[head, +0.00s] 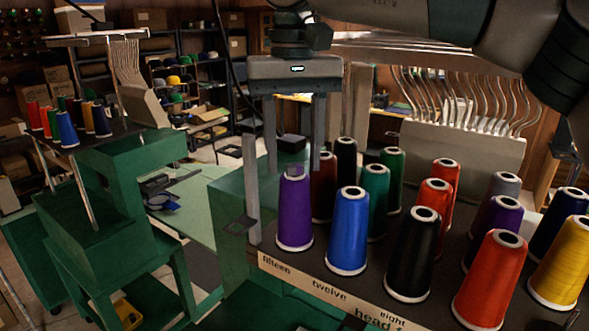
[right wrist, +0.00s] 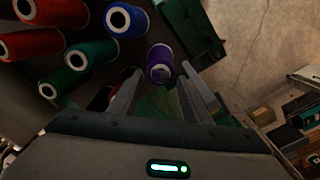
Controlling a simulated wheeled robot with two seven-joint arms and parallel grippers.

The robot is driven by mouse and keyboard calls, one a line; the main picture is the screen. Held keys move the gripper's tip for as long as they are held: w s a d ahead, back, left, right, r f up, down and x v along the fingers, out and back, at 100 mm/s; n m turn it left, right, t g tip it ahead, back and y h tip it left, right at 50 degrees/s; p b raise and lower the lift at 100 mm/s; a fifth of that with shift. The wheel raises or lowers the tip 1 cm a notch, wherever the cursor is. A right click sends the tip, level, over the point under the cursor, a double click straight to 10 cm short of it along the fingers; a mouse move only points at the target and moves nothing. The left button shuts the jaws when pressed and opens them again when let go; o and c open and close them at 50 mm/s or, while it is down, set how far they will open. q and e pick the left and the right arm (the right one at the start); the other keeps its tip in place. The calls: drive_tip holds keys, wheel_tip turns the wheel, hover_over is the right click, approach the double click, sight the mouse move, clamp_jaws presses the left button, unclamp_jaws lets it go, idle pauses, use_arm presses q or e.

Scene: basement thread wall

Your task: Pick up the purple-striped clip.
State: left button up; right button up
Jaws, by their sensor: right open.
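I cannot make out a clip with purple stripes for certain in either view. My right gripper (head: 294,172) points down, open, with its two fingers on either side of the top of a purple thread cone (head: 295,215). A small purple-grey patch shows between the fingertips at the cone's top; I cannot tell whether it is a separate thing. In the right wrist view the purple cone (right wrist: 160,60) lies between the fingertips of the right gripper (right wrist: 161,72), with gaps at both sides. My left gripper is not in view.
Several thread cones stand close by on the dark rack, including a blue cone (head: 348,230), a green cone (head: 375,200) and a black cone (head: 413,255). A labelled strip (head: 330,292) runs along the rack's front. A green machine (head: 125,190) stands left; shelves fill the back.

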sight(296, 165)
drive_tip(key=shift+c, duration=0.6)
clamp_jaws()
drive_tip(key=shift+r+b, duration=0.6)
drive_tip(key=shift+r, duration=0.1)
drive_tip(key=r, duration=0.1)
drive_tip(key=r+b, duration=0.1)
drive_tip(key=shift+s+d+r+b, duration=0.15)
drive_tip(key=shift+s+r+b, duration=0.05)
drive_tip(key=shift+r+b, duration=0.1)
drive_tip(key=s+d+r+b, duration=0.3)
drive_tip(key=s+d+r, duration=0.2)
drive_tip(key=s, duration=0.5)
drive_tip(key=shift+d+r, duration=0.2)
drive_tip(key=shift+r, duration=0.8)
